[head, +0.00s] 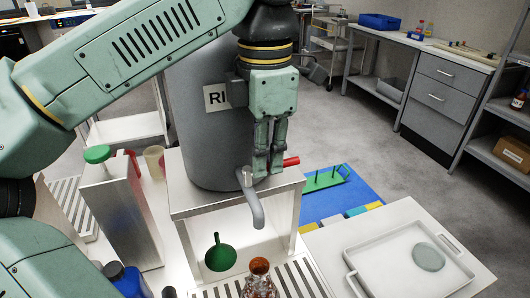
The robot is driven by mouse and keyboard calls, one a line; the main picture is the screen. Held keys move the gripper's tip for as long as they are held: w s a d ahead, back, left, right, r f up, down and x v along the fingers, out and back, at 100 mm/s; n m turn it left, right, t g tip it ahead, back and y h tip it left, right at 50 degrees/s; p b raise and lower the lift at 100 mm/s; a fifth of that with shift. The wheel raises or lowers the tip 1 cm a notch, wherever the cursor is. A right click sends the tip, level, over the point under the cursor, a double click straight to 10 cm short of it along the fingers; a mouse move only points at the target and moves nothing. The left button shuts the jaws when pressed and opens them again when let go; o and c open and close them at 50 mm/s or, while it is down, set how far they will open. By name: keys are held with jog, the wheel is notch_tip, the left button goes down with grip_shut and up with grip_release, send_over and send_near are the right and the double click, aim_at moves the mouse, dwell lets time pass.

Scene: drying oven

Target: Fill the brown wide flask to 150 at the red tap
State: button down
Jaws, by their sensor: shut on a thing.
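The red tap handle (291,161) sticks out to the right of my gripper (268,170), at the front of a large grey tank (208,135). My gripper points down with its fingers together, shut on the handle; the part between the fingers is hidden. The grey spout (256,207) curves down below the fingers. The brown flask (260,284) stands upright on a slotted rack at the bottom edge, roughly below the spout. Its lower part is cut off by the frame, and its marks and liquid level cannot be read. No water stream is clearly visible.
A green funnel (220,256) is left of the flask. A white tray (387,271) holding a grey-green disc (428,257) lies right. A blue mat with a green rack (325,180) is behind.

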jog(key=shift+s+d+r+m+p, duration=0.1)
jog(key=shift+s+m+p, duration=0.15)
jog(key=shift+m+p, duration=0.45)
jog(key=shift+s+m, duration=0.2)
jog(key=shift+m, duration=0.8)
dwell(6.3)
